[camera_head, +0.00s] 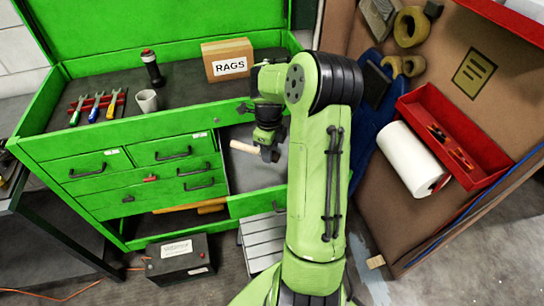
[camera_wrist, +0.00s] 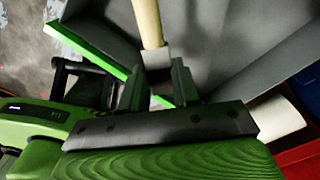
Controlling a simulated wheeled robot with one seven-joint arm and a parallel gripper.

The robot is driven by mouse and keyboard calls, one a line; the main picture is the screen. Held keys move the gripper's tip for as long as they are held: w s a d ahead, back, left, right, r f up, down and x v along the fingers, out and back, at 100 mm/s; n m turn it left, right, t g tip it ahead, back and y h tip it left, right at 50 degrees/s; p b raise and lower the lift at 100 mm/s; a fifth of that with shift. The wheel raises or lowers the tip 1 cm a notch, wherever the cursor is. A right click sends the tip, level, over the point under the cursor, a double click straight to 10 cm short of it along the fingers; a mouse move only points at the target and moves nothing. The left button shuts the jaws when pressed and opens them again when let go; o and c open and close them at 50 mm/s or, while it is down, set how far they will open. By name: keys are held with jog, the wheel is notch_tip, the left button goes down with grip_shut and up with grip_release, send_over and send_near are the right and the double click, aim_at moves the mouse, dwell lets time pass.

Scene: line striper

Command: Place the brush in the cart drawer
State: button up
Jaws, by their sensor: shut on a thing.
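The brush shows as a pale wooden handle (camera_head: 243,147) sticking out to the left of my gripper (camera_head: 270,152) in the head view. In the wrist view the handle (camera_wrist: 149,22) runs up and away from between the fingers of my gripper (camera_wrist: 160,82), which is shut on the brush. The rest of the brush is hidden by the gripper. The green cart (camera_head: 110,140) has an open drawer (camera_head: 258,203) with a grey inside, and my gripper is above it. The drawer's grey inside also shows in the wrist view (camera_wrist: 235,45). My arm covers the drawer's right part.
On the cart top are a rags box (camera_head: 228,60), a mug (camera_head: 147,100), a dark cylinder (camera_head: 152,68) and several hand tools (camera_head: 97,105). A brown cabinet with a paper roll (camera_head: 410,160) and red tray (camera_head: 455,135) stands right. A dark box (camera_head: 180,258) lies on the floor.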

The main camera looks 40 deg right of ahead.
jog(key=s+d+f+m+b, duration=0.5)
jog(key=d+f+m, duration=0.15)
jog(key=m, duration=0.35)
notch_tip(320, 180, down, 9)
jog(key=shift+w+f+b, duration=0.1)
jog(key=shift+w+b, duration=0.05)
jog(key=shift+b, duration=0.6)
jog(key=shift+f, duration=0.1)
jog(key=o, duration=1)
jog(key=shift+o, duration=0.2)
